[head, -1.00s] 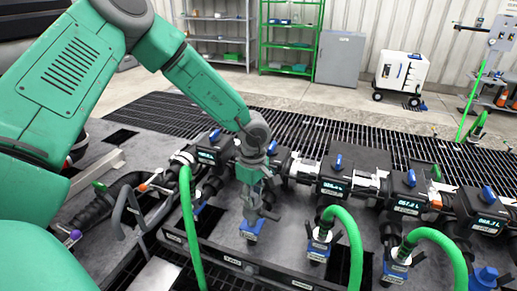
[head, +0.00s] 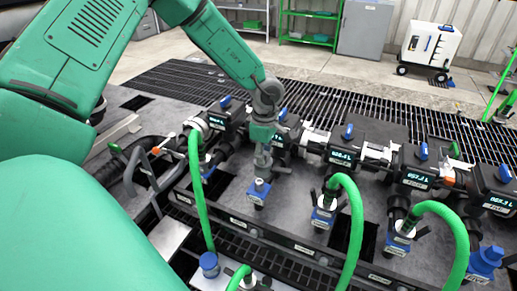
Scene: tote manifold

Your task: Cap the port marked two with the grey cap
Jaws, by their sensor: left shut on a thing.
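My left gripper (head: 262,172) points down from the arm at upper left, its grey fingers directly above the blue port fitting (head: 258,193) second from the left on the black manifold. The fingers are shut on a small grey piece, which I take to be the grey cap (head: 259,184). It is mostly hidden by the fingers, and I cannot tell whether it touches the fitting or is seated. The port's mark is too small to read. My right gripper is out of view.
Green hoses (head: 349,215) rise from neighbouring ports on both sides of the gripper. Black valve blocks (head: 343,146) with displays stand behind. Blue caps (head: 487,260) show at the right and front left (head: 208,262). A dark rail (head: 300,240) runs in front.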

